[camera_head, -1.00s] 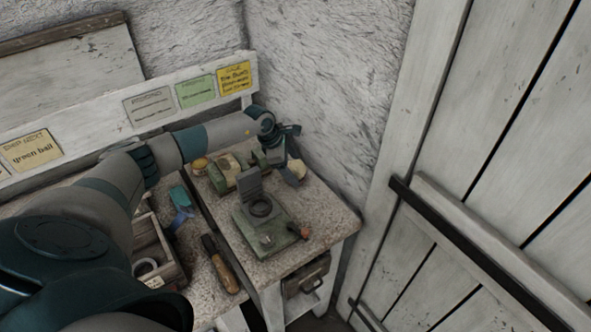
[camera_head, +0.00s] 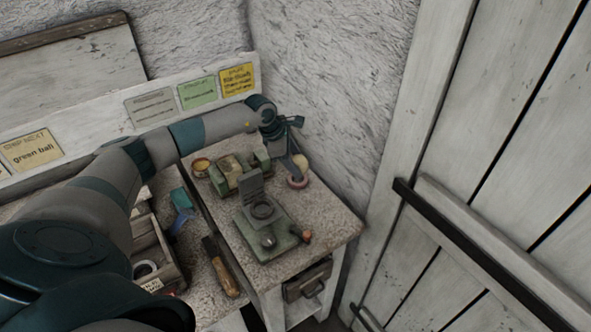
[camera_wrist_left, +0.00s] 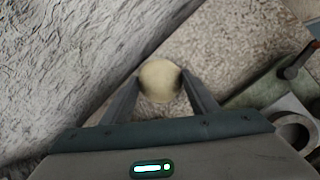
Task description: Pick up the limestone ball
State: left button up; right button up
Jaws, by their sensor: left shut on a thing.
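The limestone ball (camera_head: 303,161) is pale cream and sits at the far right end of the bench, by the wall. My left gripper (camera_head: 296,166) is shut on it, and its fingers hide part of the ball in the head view. In the left wrist view the ball (camera_wrist_left: 159,79) sits between the two fingertips, one on each side. In the head view the ball appears just above a small pinkish ring (camera_head: 298,182) on the speckled top. My right gripper is not in view.
A green device with a raised grey plate (camera_head: 251,185) stands in front of the gripper. Another green device (camera_head: 240,170) lies behind it. A wooden-handled tool (camera_head: 223,270) and a blue-handled tool (camera_head: 183,208) lie to the left. The rough wall (camera_head: 325,95) is close behind.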

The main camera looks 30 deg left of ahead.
aim_at(302, 157)
pick_arm(q)
notch_tip(302, 157, up, 5)
jog(key=shift+r+b, duration=0.2)
jog(key=shift+b, duration=0.9)
jog(key=shift+r, duration=0.75)
